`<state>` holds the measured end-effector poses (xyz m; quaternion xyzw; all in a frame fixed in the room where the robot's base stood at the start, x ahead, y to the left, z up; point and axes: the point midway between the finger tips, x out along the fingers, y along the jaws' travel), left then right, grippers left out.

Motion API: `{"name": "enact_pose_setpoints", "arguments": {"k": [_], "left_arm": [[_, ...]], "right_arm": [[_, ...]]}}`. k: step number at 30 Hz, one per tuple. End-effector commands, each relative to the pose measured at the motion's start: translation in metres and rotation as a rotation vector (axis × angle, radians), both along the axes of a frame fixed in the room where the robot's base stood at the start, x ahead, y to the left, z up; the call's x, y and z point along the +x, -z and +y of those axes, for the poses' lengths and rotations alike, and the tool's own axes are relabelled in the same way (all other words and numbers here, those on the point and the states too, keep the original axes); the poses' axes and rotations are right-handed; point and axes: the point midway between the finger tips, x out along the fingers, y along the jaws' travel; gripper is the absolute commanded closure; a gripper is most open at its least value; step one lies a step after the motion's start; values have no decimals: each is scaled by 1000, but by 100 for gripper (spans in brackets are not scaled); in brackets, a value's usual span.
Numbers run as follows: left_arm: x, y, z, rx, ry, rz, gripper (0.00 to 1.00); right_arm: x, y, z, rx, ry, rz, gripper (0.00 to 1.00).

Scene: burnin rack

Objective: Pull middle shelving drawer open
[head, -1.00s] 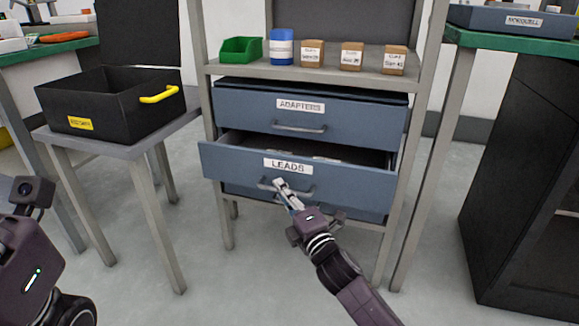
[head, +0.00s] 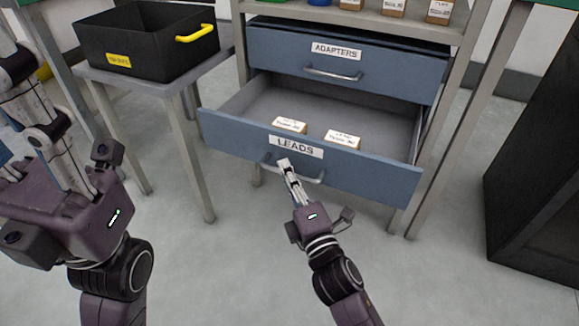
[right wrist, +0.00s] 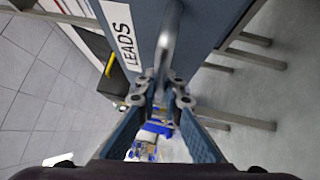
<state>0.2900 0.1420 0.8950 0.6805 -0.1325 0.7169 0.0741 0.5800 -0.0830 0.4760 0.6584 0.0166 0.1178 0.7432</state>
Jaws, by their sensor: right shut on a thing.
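The middle drawer (head: 370,174), blue and labelled LEADS, is pulled well out of the shelving unit. Its grey inside shows, with two small labelled boxes (head: 341,140) lying in it. My right gripper (head: 285,166) is shut on the drawer's handle (head: 316,180) just below the label. In the right wrist view the handle (right wrist: 168,45) runs between the fingers beside the LEADS label. My left arm and hand (head: 70,215) show at the left of the head view, away from the drawer; its fingers cannot be made out clearly.
The ADAPTERS drawer (head: 390,73) above is nearly shut. A black bin (head: 110,45) with a yellow handle stands on a grey side table (head: 180,82) at the left. A black cabinet (head: 540,170) stands at the right. The floor before the drawer is clear.

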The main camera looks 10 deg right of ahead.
Motion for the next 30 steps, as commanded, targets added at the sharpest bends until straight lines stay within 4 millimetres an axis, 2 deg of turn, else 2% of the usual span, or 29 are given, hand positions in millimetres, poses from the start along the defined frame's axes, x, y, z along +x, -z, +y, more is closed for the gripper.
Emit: {"name": "enact_pose_setpoints", "arguments": {"k": [7,8,12,23,26,30], "left_arm": [[0,0,0,0,0,0,60],[0,0,0,0,0,0,60],[0,0,0,0,1,0,60],[1,1,0,2,-1,3,60],[1,1,0,2,-1,2,60],[1,1,0,2,0,2,60]], "right_arm": [[0,1,0,-1,-1,2,100],[0,1,0,-1,-1,2,90],[0,1,0,-1,-1,2,75],[-3,1,-1,0,0,2,74],[-11,3,-2,-1,0,3,74],[-31,6,-7,0,1,5,74]]}}
